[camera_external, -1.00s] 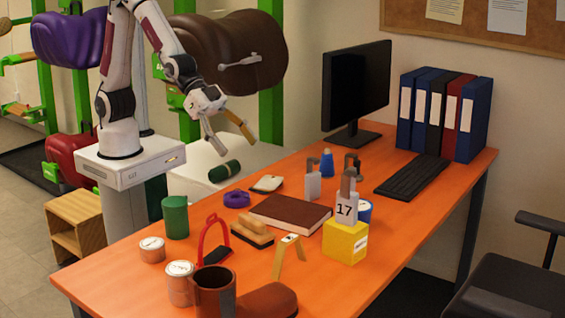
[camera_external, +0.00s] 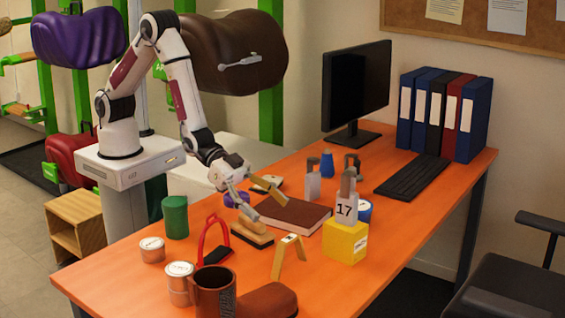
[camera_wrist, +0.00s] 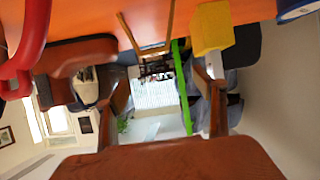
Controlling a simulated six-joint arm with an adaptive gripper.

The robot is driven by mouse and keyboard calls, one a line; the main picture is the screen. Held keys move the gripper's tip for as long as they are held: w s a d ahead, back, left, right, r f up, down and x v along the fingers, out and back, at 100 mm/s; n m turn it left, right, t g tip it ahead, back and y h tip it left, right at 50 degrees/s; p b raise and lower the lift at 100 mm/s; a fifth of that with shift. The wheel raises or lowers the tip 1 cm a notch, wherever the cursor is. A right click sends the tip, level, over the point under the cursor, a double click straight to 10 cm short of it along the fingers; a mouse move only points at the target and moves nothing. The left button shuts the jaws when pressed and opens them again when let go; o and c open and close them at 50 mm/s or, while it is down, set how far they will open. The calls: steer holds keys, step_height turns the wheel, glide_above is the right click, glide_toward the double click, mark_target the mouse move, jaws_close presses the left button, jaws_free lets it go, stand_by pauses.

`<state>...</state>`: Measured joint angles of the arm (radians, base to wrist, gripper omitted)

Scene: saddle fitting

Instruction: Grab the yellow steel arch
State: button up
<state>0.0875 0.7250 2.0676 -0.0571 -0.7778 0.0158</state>
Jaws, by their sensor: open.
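The yellow steel arch (camera_external: 290,249) stands upright on the orange table, its top bar bearing a pale label with dark marks. My gripper (camera_external: 268,206) is open and empty, its grey finger and tan finger spread apart. In the external view it is above and behind the arch, near the brown book and the wooden-handled brush, and apart from the arch.
A yellow block (camera_external: 345,241) with a tag marked 17 stands right of the arch. A red loop-handled tool (camera_external: 213,243), a brush (camera_external: 252,234) and a brown book (camera_external: 305,216) lie around it. A brown mug (camera_external: 213,290) and brown leather piece (camera_external: 267,300) are in front.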

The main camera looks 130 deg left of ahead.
mark_target(288, 237)
steer(key=f, duration=0.1)
steer(key=w+f, duration=0.1)
steer(key=f, duration=0.1)
steer(key=shift+d+f+t, duration=0.2)
steer(key=shift+f+t, duration=0.1)
steer(key=shift+w, duration=0.1)
steer(key=shift+x, duration=1.15)
steer(key=shift+d+x, duration=0.1)
steer(key=shift+x, duration=1.2)
steer(key=shift+d+x, duration=0.15)
steer(key=shift+x, duration=1.15)
steer(key=shift+c, duration=0.5)
steer(key=c, duration=1.2)
